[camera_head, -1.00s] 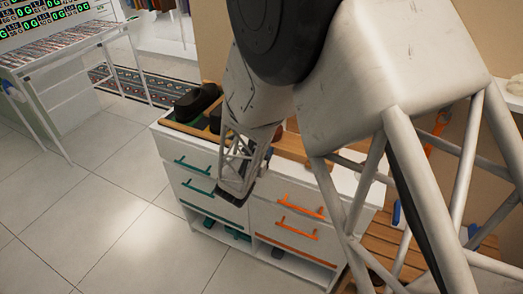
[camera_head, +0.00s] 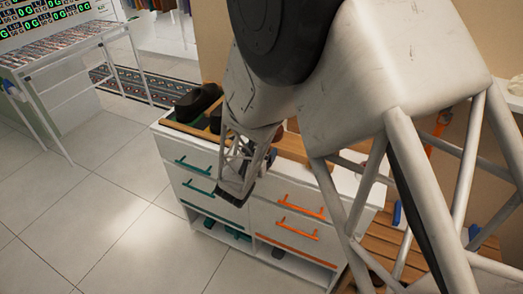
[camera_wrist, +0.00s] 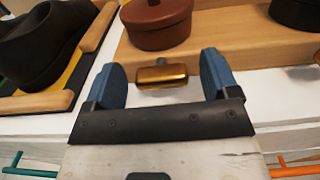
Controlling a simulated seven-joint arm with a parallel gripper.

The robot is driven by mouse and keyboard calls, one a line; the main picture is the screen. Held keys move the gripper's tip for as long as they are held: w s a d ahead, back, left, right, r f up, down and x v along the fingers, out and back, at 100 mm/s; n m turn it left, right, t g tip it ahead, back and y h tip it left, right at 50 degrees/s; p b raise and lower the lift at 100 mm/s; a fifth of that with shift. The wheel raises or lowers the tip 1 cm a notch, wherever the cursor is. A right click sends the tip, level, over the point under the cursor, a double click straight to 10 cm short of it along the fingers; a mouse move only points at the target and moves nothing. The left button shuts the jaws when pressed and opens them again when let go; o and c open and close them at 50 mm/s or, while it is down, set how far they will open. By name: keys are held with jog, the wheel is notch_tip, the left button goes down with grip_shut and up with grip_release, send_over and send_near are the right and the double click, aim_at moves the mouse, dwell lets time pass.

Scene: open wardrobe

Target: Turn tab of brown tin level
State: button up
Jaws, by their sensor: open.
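The brown tin (camera_wrist: 158,22) is a round, lidded, reddish-brown pot on a wooden board at the top of the wrist view. A brass-coloured tab (camera_wrist: 162,75) shows just in front of it, its long side running almost straight across the picture. My gripper (camera_wrist: 162,64) is open, with one blue finger on each side of the tab. Gaps show between the tab and both fingers. In the head view my wrist hangs over the front of the white drawer unit (camera_head: 225,160), and my arm hides the tin and the tab.
A black shoe (camera_wrist: 38,48) lies in a wooden-edged tray at left in the wrist view. Part of a black round object (camera_wrist: 297,12) stands on the board at right. Teal handles (camera_head: 197,190) and orange handles (camera_head: 298,221) stick out from the drawer fronts. Open floor lies left.

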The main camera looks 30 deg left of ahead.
jog(key=s, duration=0.7)
jog(key=shift+s, duration=0.35)
dwell(0.5)
jog(key=w+d+r+m+g+h, duration=0.2)
jog(key=d+r+m+g+h, duration=0.35)
jog(key=d, duration=0.75)
jog(key=w+d+r+m+g+h, duration=0.2)
jog(key=d+r+m+h, duration=0.35)
jog(key=d, duration=0.75)
jog(key=s+d+r+m+g+y, duration=0.1)
jog(key=s+d+r+m+g, duration=0.2)
jog(key=d+m, duration=0.3)
jog(key=s+d+r+m+g, duration=0.25)
jog(key=d+m, duration=0.25)
jog(key=d, duration=0.3)
jog(key=s+d+r+m+g+y, duration=0.1)
jog(key=s+d+r+m+y, duration=0.2)
jog(key=s+m, duration=0.4)
jog(key=s+d+r+m+g+y, duration=0.1)
jog(key=s+d+r+m+y, duration=0.3)
jog(key=s, duration=0.7)
jog(key=d+m+y, duration=0.2)
jog(key=m+y, duration=0.1)
jog(key=shift+d, duration=0.2)
